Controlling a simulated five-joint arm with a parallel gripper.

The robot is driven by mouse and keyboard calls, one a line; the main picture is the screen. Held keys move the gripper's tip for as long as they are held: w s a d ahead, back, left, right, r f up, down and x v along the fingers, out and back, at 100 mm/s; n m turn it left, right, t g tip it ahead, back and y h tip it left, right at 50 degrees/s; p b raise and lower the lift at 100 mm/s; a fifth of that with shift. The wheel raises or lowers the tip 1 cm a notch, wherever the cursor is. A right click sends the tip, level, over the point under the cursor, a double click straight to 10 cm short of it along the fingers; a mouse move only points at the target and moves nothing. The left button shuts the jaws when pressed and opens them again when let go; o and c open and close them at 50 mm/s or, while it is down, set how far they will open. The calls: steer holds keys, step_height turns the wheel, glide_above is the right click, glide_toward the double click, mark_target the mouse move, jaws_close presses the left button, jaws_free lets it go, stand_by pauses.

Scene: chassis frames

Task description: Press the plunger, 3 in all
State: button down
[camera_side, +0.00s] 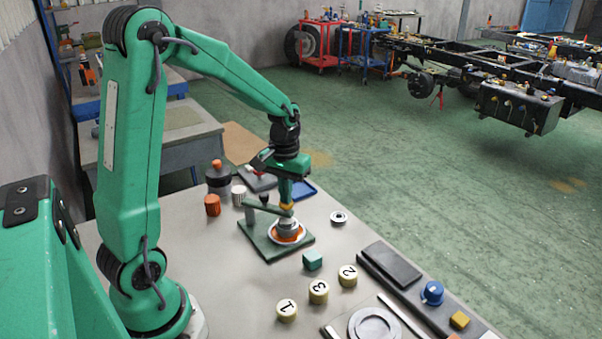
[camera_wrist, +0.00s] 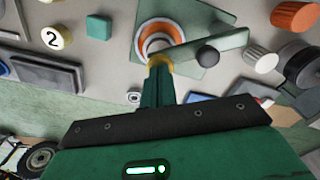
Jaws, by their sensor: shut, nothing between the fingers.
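The plunger (camera_side: 288,224) is a grey cylinder in a white-rimmed orange dish on a square green base plate (camera_side: 263,249). A flat green bar (camera_side: 263,207) on a post reaches across the plate towards it. My gripper (camera_side: 287,208) is shut and empty, pointing down with its yellow tip right over the plunger's top. I cannot tell whether it touches or presses it. In the wrist view my gripper's tip (camera_wrist: 160,60) covers part of the plunger, and the orange and white rings (camera_wrist: 160,33) show beyond it.
Round tokens marked 1 (camera_side: 287,309), 3 (camera_side: 318,291) and 2 (camera_side: 347,275) and a green cube (camera_side: 312,260) lie in front. An orange cylinder (camera_side: 212,205), a ribbed white one (camera_side: 238,194) and a dark pot (camera_side: 218,176) stand at left. A metal ring (camera_side: 338,218) lies to the right.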

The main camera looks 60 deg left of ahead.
steer(key=shift+f, duration=0.4)
steer(key=shift+r, duration=1.25)
steer(key=shift+f, duration=1.05)
stand_by(0.8)
steer(key=shift+r, duration=1.05)
steer(key=shift+f, duration=1)
stand_by(0.8)
steer(key=shift+r, duration=1)
steer(key=shift+r, duration=0.2)
